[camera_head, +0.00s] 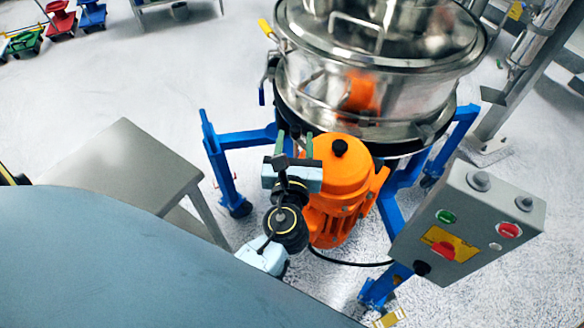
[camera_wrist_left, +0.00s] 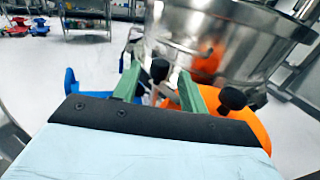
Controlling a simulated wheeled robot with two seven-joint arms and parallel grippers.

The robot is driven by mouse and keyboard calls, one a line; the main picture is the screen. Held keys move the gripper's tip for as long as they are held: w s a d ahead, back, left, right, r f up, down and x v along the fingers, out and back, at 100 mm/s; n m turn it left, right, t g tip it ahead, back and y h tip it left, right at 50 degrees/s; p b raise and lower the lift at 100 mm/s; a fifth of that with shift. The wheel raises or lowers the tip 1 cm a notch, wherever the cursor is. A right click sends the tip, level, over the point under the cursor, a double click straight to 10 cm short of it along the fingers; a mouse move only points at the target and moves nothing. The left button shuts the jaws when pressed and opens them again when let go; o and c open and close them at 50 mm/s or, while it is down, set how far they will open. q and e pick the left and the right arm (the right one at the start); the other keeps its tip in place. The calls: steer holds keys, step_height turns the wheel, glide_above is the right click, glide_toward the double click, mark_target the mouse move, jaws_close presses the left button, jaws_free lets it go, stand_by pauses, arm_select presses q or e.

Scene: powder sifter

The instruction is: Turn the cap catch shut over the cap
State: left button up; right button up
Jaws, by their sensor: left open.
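The steel sifter drum (camera_head: 330,90) with its shiny lid (camera_head: 330,35) stands on a blue frame. A cap and its catch cannot be told apart surely at this size. My left gripper (camera_head: 297,146) is at the drum's lower front edge, beside the orange motor (camera_head: 345,180). In the left wrist view its green fingers (camera_wrist_left: 160,88) are apart. A dark knob (camera_wrist_left: 160,69) shows between the fingertips, with the steel drum (camera_wrist_left: 205,35) behind. I cannot tell whether it touches a finger. My right gripper is in neither view.
A grey control box (camera_head: 470,222) with buttons stands at the right. The blue frame legs (camera_head: 222,165) spread below the drum. A yellow handle (camera_head: 267,29) and a blue handle (camera_head: 262,96) stick out at the drum's left. A grey table (camera_head: 125,165) is at the left.

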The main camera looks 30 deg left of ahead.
arm_select(q)
steer(key=b+v, duration=0.1)
steer(key=v, duration=0.8)
steer(key=shift+s+d, duration=0.15)
steer(key=shift+s, duration=0.2)
